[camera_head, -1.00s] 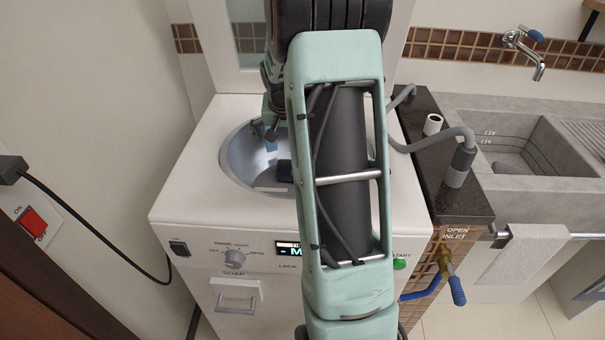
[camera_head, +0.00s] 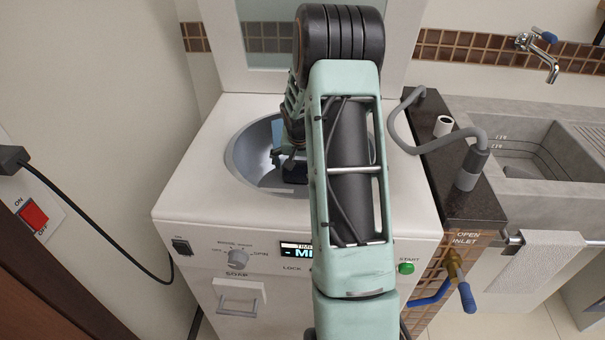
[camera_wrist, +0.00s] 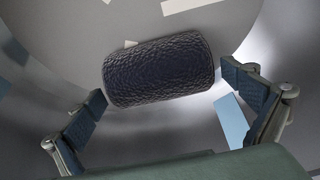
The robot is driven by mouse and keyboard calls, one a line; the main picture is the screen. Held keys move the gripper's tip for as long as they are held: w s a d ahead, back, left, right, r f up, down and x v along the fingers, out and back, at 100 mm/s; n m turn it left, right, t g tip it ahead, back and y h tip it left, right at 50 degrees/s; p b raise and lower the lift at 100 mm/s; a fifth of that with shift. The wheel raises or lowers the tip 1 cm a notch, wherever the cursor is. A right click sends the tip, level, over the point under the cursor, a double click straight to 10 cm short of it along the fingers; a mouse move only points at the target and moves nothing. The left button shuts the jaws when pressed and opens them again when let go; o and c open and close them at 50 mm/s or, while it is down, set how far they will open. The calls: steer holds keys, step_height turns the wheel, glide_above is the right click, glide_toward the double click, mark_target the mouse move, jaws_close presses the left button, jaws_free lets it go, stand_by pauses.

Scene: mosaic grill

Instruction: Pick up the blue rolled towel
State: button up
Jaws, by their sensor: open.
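The blue rolled towel (camera_wrist: 158,70) is a dark blue, textured roll lying inside the metal drum in the wrist view. It lies nearly level across the picture, ahead of my gripper (camera_wrist: 165,112). My gripper is open, with one finger toward the lower left of the towel and the other toward its right end. I see no contact between the fingers and the towel. In the head view my gripper (camera_head: 285,160) reaches down into the round drum opening (camera_head: 245,165) of the white washing machine. In that view a dark patch by the gripper may be the towel, but my arm hides most of it.
The drum wall (camera_wrist: 60,45) curves closely around my gripper. The machine's raised lid (camera_head: 240,40) stands behind the opening. To the right are a grey hose (camera_head: 400,130), a dark counter (camera_head: 450,195), a white roll (camera_head: 443,126) and a stone sink (camera_head: 540,150).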

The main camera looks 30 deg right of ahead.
steer(key=shift+w+d+f, duration=0.15)
steer(key=shift+f, duration=0.2)
steer(key=c, duration=1.2)
steer(key=shift+r, duration=0.1)
